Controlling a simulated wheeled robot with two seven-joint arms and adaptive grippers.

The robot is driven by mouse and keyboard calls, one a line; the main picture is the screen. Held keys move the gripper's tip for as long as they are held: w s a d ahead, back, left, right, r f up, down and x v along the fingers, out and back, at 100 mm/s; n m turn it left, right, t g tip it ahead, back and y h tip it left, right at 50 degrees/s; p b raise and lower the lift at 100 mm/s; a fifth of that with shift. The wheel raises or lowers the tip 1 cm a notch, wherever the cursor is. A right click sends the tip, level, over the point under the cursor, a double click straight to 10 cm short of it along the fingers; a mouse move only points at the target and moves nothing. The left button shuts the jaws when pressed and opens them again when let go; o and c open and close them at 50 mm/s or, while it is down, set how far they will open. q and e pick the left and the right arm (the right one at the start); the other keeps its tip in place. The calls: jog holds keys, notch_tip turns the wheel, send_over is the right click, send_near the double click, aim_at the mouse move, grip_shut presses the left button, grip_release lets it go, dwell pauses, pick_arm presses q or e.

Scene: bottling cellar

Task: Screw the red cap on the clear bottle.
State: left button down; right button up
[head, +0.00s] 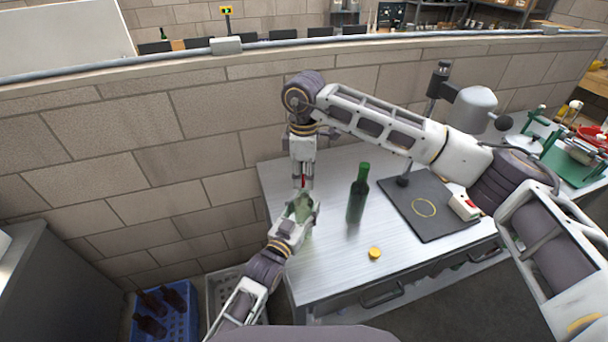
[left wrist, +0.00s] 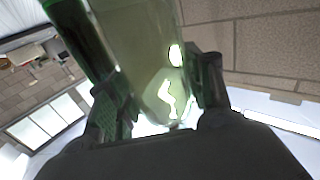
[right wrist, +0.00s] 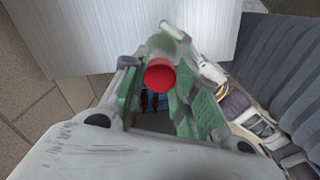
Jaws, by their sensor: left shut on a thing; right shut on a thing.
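The clear bottle (left wrist: 140,45) is between the two fingers of my left gripper (left wrist: 160,95) in the left wrist view. In the head view my left gripper (head: 303,212) holds it at the table's left end, where the fingers hide much of it. My right gripper (head: 303,180) points straight down just above and is shut on the red cap (head: 304,182). The red cap (right wrist: 159,75) also shows between the green finger pads in the right wrist view. The cap is over the bottle's top; whether they touch I cannot tell.
A dark green bottle (head: 357,195) stands upright on the metal table (head: 330,255), right of my grippers. A yellow cap (head: 375,253) lies near the front edge. A black mat (head: 440,222) with a yellow ring lies further right. A blue crate (head: 187,325) with dark bottles is on the floor.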

dwell(0.3)
jog(key=o, duration=0.6)
jog(key=shift+o, duration=0.2)
jog(key=shift+r, duration=2.25)
jog(key=shift+c, duration=0.3)
